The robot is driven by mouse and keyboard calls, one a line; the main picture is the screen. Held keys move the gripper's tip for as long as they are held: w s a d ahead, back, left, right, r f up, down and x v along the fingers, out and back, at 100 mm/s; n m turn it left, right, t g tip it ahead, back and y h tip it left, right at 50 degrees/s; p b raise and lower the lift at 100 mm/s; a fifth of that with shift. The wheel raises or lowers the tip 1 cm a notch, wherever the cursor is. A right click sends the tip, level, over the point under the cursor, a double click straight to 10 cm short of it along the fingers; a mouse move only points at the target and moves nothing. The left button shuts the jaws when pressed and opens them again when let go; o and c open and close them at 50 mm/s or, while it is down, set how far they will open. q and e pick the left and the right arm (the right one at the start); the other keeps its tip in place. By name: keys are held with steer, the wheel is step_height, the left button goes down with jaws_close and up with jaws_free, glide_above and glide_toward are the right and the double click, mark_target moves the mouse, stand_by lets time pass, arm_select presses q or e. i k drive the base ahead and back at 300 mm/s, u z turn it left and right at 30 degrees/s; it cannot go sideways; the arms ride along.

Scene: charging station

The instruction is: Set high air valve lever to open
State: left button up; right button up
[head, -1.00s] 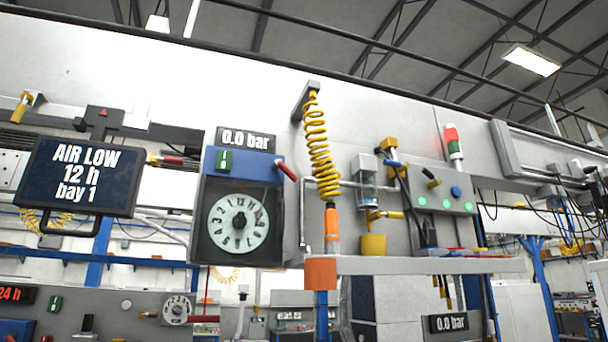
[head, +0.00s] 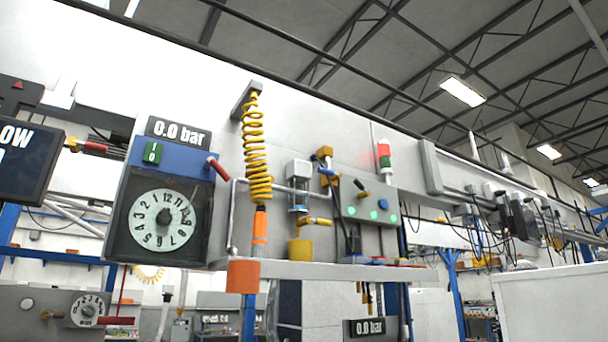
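Several lever-like handles show, and no label tells which one is the high air valve lever. A blue handle (head: 328,172) sits by a yellow valve body (head: 322,153) high on the grey panel. A yellow handle (head: 319,221) sits lower, beside a clear filter bowl (head: 298,197). A red handle (head: 218,168) sticks out from the right side of the blue-topped dial unit (head: 190,168). Another red handle (head: 95,147) is on a pipe at the left. The upper gauge display (head: 179,133) reads 0.0 bar. Neither gripper is in view.
A yellow coiled hose (head: 256,150) hangs with an orange-handled tool (head: 260,228) before the wall. The dark screen (head: 25,165) is at the left. A white cabinet (head: 552,305) stands at lower right.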

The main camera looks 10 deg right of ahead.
mark_target(326, 172)
steer(key=u, duration=0.55)
steer(key=i, duration=1.25)
